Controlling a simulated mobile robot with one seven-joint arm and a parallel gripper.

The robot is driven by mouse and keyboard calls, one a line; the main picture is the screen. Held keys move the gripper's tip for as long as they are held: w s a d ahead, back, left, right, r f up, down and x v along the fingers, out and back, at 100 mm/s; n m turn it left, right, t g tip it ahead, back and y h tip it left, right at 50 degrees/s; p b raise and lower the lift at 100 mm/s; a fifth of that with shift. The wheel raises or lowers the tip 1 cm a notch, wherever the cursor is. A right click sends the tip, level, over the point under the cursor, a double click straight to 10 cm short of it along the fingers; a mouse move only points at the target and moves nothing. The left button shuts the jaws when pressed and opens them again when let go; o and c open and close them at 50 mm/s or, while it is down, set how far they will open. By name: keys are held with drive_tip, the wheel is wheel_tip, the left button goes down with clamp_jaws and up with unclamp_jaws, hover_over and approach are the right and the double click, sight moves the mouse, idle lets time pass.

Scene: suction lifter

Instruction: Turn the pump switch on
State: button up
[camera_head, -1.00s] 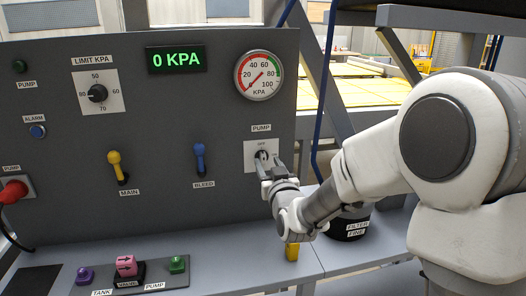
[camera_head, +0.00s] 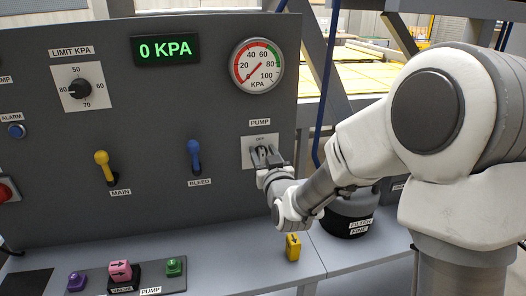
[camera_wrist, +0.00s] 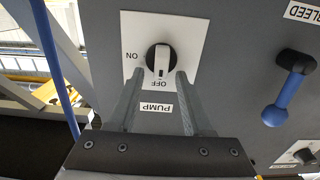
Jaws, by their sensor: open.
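The pump switch is a round black rotary knob with a light grip bar (camera_wrist: 161,60) on a white plate, shown upside down in the wrist view. The bar lines up with the OFF mark; the ON mark is to its left there. My gripper (camera_wrist: 160,76) is open, with one fingertip on each side of the bar's lower end. I cannot tell whether they touch it. In the head view my gripper (camera_head: 266,156) is at the PUMP plate (camera_head: 249,142) and partly hides the knob. The digital display (camera_head: 166,49) reads 0 KPA.
The dial gauge (camera_head: 257,66) is above the switch. The blue bleed lever (camera_head: 194,157) and yellow main lever (camera_head: 105,167) are to its left. A yellow block (camera_head: 293,247) and a black filter canister (camera_head: 349,211) stand on the bench below my arm.

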drive_tip(key=shift+c, duration=0.3)
clamp_jaws()
